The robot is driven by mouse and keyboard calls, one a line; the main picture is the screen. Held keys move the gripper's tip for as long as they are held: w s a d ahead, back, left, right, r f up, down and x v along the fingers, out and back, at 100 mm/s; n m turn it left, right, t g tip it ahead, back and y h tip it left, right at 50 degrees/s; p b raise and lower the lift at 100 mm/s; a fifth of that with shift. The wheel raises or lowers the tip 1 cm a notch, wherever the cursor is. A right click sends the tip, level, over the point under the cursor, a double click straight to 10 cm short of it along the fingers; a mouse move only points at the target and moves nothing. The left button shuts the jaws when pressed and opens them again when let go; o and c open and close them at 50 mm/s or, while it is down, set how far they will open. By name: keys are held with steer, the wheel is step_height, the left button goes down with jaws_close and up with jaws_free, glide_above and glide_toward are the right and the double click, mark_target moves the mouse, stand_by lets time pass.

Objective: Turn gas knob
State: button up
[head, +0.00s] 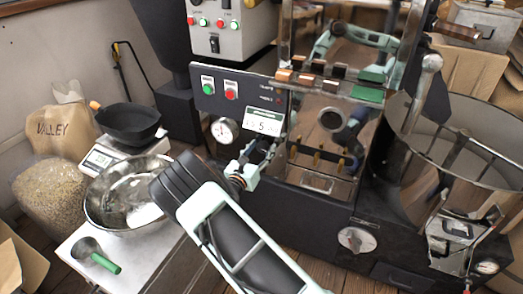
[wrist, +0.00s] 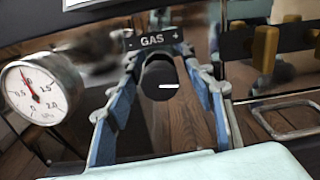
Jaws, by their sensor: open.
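The gas knob (wrist: 160,85) is a dark round knob with a short white line, which lies about level in the wrist view. It sits just below a black label (wrist: 152,40) that reads GAS, with a plus sign at its right end. My gripper (wrist: 163,72) is open, with one finger on each side of the knob in this view. I cannot tell whether either finger touches it. In the head view my gripper (head: 260,158) is at the front of the dark roaster panel (head: 240,98), and I cannot make out the knob there.
A round pressure gauge (wrist: 38,88) is left of my gripper; it also shows in the head view (head: 225,130). A display (head: 263,122) is above the gripper. A steel bowl (head: 110,212) and a scale (head: 103,158) stand on the left table. A large drum (head: 470,135) is at right.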

steer(key=shift+c, duration=0.7)
steer(key=c, duration=1)
steer(key=shift+n, duration=0.3)
steer(key=n+p, duration=0.3)
steer(key=n, duration=0.1)
steer(key=shift+r, duration=0.1)
steer(key=n+p, duration=0.1)
steer(key=n, duration=0.4)
steer(key=o, duration=1.1)
